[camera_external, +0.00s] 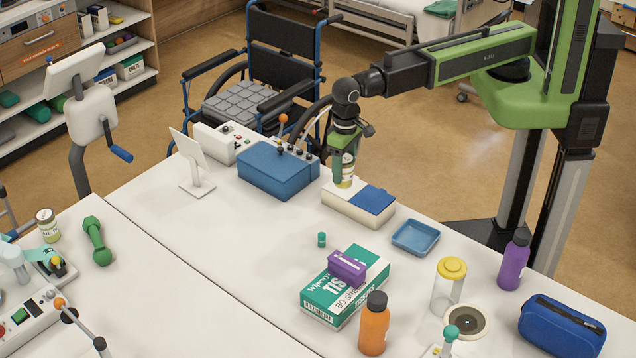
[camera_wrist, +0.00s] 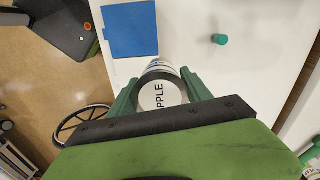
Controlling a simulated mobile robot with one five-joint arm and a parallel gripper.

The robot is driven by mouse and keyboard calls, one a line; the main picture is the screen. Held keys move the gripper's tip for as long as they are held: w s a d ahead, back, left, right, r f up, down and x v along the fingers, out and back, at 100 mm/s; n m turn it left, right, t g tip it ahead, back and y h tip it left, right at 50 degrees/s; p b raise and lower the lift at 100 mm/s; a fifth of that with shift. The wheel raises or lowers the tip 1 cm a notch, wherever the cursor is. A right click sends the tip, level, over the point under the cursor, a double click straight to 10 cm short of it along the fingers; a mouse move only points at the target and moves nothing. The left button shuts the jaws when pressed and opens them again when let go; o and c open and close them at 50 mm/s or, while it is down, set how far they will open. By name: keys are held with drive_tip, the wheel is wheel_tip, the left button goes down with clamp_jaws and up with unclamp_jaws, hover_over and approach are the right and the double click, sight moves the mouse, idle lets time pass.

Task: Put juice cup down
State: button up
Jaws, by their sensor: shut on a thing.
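The juice cup (camera_external: 343,180) is held upright in my gripper (camera_external: 344,158). In the wrist view, its pale round top (camera_wrist: 159,95) reads "APPLE" and sits between my two green fingers (camera_wrist: 160,92). My gripper is shut on it. The cup is at the cream part of a cream box (camera_external: 345,208) with a blue panel (camera_external: 372,199) on its right. I cannot tell whether the cup's base touches the box. The blue panel also shows in the wrist view (camera_wrist: 131,31), up and left of the cup.
A blue case (camera_external: 275,168) stands left of the cream box, and a blue tray (camera_external: 415,237) lies to its right. A small green cap (camera_external: 321,240) and a tissue box (camera_external: 345,285) with a purple item (camera_external: 347,265) are in front. The white table's left middle is clear.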

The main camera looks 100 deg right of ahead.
drive_tip(key=shift+a, duration=0.15)
drive_tip(key=a+f+b, duration=0.2)
drive_tip(key=a, duration=0.1)
drive_tip(key=a+f+b, duration=0.2)
drive_tip(key=a, duration=0.2)
drive_tip(key=a+f+b, duration=0.3)
drive_tip(key=a, duration=0.1)
drive_tip(key=shift+s+a, duration=0.15)
drive_tip(key=shift+s, duration=0.1)
drive_tip(key=shift+s+a, duration=0.1)
drive_tip(key=shift+a, duration=0.1)
drive_tip(key=b, duration=0.4)
hover_over(350, 243)
wheel_tip(350, 243, down, 4)
drive_tip(key=shift+f, duration=0.25)
drive_tip(key=shift+r, duration=0.3)
drive_tip(key=shift+f, duration=0.25)
drive_tip(key=o, duration=1.6)
drive_tip(key=shift+c, duration=0.2)
drive_tip(key=shift+r, duration=0.1)
